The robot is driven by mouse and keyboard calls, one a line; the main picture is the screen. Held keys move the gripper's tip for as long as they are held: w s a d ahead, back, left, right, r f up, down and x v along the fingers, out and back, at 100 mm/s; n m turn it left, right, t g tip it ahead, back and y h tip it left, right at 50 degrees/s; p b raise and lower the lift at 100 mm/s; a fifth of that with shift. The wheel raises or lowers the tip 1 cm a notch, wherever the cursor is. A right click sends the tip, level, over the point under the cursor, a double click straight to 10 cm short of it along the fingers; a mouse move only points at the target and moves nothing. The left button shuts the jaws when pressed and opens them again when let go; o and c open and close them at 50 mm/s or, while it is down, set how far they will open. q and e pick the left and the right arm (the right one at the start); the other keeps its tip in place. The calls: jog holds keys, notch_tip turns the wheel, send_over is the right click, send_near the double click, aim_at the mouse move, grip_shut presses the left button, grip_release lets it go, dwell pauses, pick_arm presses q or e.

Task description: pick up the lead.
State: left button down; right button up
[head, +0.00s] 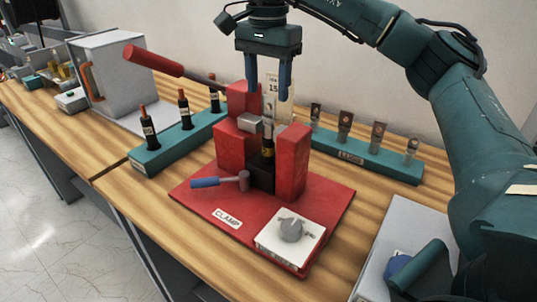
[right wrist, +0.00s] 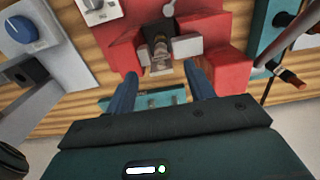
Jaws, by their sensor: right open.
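An upright lead (head: 267,147), dark with a brownish band and a grey top, stands between the red blocks of the clamp (head: 327,205). Its lower part is hidden in the clamp. In the right wrist view the lead (right wrist: 160,52) shows just beyond the fingertips, between them. My right gripper (head: 269,97) is open and empty, pointing down above the clamp, apart from the lead. The gripper also shows in the right wrist view (right wrist: 160,78). My left gripper is not in view.
A teal rack (head: 148,160) at left holds black pieces with red tops. Another teal rack (head: 390,167) at right holds several metal-topped pieces. The clamp's red-handled lever (head: 152,60) sticks up left of my gripper. A grey box (head: 115,65) stands at back left.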

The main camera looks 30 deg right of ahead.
aim_at(269, 122)
jog(key=shift+w+d+f+p, duration=0.1)
jog(key=shift+f+p, duration=0.05)
jog(key=shift+f, duration=1.25)
jog(key=shift+w+d+f+p, duration=0.1)
jog(key=shift+f+p, duration=0.05)
jog(key=shift+f, duration=1.2)
jog(key=shift+c, duration=0.4)
grip_shut()
jog(key=shift+r, duration=0.1)
